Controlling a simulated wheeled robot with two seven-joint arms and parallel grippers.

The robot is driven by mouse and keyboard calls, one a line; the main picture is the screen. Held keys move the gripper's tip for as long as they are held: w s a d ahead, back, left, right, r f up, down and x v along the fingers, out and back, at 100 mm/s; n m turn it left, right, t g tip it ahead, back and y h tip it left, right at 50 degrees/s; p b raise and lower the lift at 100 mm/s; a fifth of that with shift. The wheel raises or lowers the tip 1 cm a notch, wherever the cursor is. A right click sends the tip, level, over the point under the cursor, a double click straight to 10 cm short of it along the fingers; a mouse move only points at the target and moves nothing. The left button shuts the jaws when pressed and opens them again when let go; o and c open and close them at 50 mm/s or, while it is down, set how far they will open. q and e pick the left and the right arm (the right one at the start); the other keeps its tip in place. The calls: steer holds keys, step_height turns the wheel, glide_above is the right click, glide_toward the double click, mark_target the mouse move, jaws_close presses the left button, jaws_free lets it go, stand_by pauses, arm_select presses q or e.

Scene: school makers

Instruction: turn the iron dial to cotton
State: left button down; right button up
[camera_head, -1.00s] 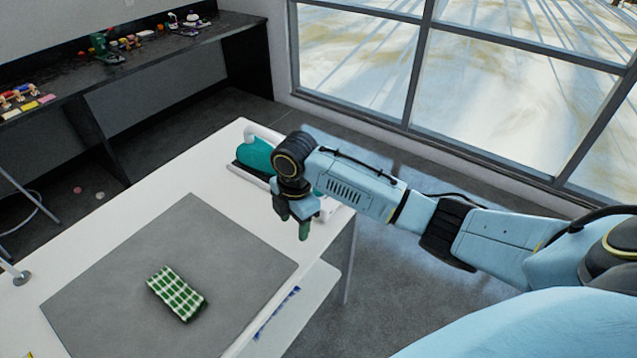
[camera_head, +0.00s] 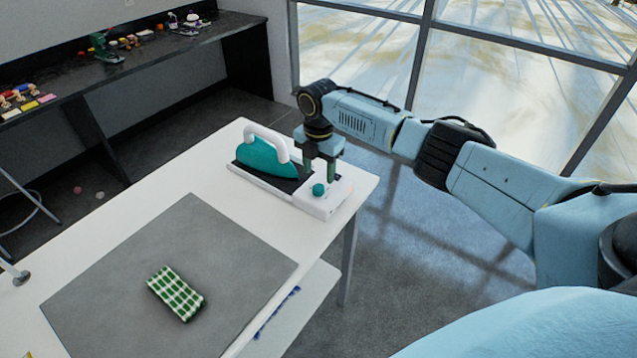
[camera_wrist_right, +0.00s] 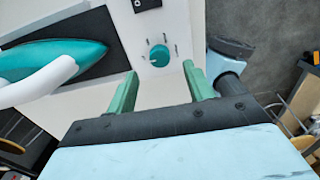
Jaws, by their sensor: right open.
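The teal iron (camera_head: 266,156) with a white handle rests on its base (camera_head: 318,206) at the far right corner of the white table. The round teal dial (camera_head: 318,190) stands on the white right end of the base. My right gripper (camera_head: 320,172) is open and empty above that end, close to the dial. In the right wrist view the dial (camera_wrist_right: 159,56) has a pale pointer line and small marks around it. It lies ahead of and between the two green fingertips (camera_wrist_right: 158,80), apart from both. The marks are too small to read. My left gripper is out of view.
A green checked folded cloth (camera_head: 176,293) lies on a grey mat (camera_head: 225,235) on the white table (camera_head: 128,178). A dark bench (camera_head: 150,55) with small items runs along the back wall. A window stands behind my right arm.

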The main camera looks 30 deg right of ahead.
mark_target(319, 187)
step_height(319, 187, down, 5)
steer(key=shift+f, duration=0.1)
stand_by(0.3)
steer(key=c, duration=1)
steer(key=shift+o, duration=0.2)
